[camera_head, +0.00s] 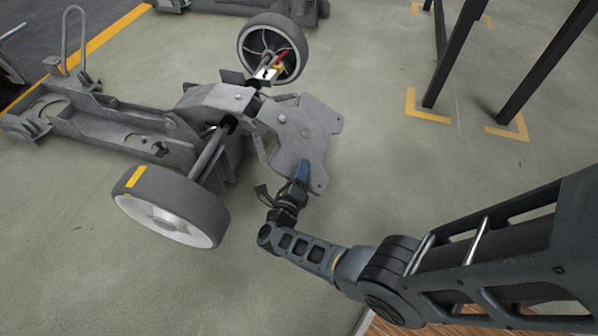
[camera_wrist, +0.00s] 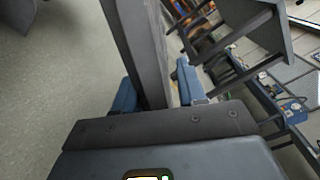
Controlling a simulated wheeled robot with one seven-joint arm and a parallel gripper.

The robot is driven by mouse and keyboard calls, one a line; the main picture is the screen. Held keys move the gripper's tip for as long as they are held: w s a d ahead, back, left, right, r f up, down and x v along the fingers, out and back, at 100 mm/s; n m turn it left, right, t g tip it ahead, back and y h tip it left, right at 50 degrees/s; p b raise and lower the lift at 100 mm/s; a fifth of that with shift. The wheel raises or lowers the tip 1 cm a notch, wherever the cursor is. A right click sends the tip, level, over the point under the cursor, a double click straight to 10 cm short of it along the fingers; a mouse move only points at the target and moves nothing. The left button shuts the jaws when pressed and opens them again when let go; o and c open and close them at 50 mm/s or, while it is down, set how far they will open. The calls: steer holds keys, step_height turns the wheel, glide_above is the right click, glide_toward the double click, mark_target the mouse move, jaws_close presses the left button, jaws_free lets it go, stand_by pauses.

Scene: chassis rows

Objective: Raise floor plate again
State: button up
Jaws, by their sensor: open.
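The floor plate (camera_head: 305,125) is a flat grey metal plate with cut corners and small holes, at the right end of the grey chassis (camera_head: 140,128). I cannot tell its exact tilt from the head view. My gripper (camera_head: 301,172) is at the plate's near edge, with its blue fingers partly hidden there. In the wrist view my gripper (camera_wrist: 157,88) is open. A long grey slab, apparently the plate (camera_wrist: 138,45) seen edge-on, stands between the two fingers, closer to the left one. Contact with the fingers is not clear.
A wheel (camera_head: 170,207) is left of my gripper and another wheel (camera_head: 272,48) is behind the plate. A red-handled item (camera_head: 271,70) sits near the far wheel. Black table legs (camera_head: 445,55) stand at upper right. Floor right of the plate is clear.

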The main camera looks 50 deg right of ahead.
steer(key=shift+c, duration=0.3)
jaws_close()
stand_by(0.3)
